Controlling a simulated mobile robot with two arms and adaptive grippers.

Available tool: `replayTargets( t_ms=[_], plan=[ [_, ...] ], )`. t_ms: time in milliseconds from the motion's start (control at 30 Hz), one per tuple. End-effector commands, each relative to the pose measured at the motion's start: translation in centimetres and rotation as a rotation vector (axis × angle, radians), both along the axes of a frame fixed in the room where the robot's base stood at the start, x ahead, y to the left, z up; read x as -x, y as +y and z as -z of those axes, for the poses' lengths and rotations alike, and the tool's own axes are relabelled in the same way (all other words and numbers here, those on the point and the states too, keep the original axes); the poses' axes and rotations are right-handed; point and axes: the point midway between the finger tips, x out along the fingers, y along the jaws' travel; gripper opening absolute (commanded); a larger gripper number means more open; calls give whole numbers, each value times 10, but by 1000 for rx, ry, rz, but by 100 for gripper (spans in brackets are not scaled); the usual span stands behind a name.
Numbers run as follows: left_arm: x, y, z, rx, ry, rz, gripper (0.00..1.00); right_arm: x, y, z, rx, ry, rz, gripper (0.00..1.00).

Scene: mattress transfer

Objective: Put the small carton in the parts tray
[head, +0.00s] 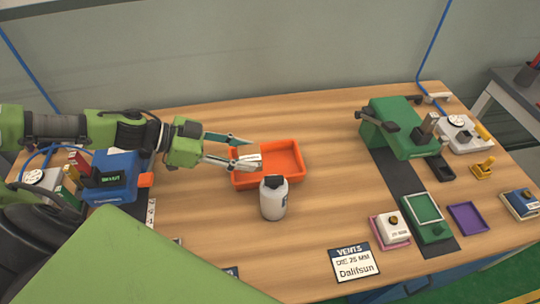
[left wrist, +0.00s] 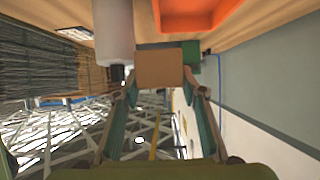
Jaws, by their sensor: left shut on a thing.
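The small carton (head: 247,163) is between the fingertips of my left gripper (head: 238,152), which is shut on it. In the left wrist view the carton (left wrist: 160,68) shows as a plain brown box face. The parts tray (head: 296,164) is an orange, open, shallow tray in the middle of the table. In the head view the carton overlaps the tray's left part; its height above the tray is hard to tell. The tray (left wrist: 200,14) also shows at the top of the left wrist view. My right gripper is not in view.
A white bottle (head: 273,203) with a dark cap stands close in front of the tray. A blue device (head: 110,178) is at the left. A green machine (head: 400,130), a white-and-pink box (head: 392,229) and a purple tray (head: 468,218) are at the right. Wood behind the orange tray is clear.

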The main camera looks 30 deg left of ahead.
Motion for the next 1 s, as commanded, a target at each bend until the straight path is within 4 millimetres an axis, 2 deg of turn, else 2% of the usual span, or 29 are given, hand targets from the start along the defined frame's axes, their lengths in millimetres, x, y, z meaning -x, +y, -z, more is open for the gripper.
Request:
replayTargets(
  t_ms=[133,333,400,533,833,1000],
  plan=[
    [-22,-6,3,7,-8,-4,14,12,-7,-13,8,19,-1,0],
    [-57,-17,18,6,-8,-3,14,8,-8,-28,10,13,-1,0],
    [-67,-19,37,6,-2,-5,14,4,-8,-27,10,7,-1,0],
    [-84,-23,60,4,-2,-5,14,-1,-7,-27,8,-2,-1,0],
    [-103,-28,85,1,-2,-4,14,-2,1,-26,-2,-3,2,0],
    [-101,-27,109,2,0,-4,14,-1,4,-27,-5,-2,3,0]
  ],
)
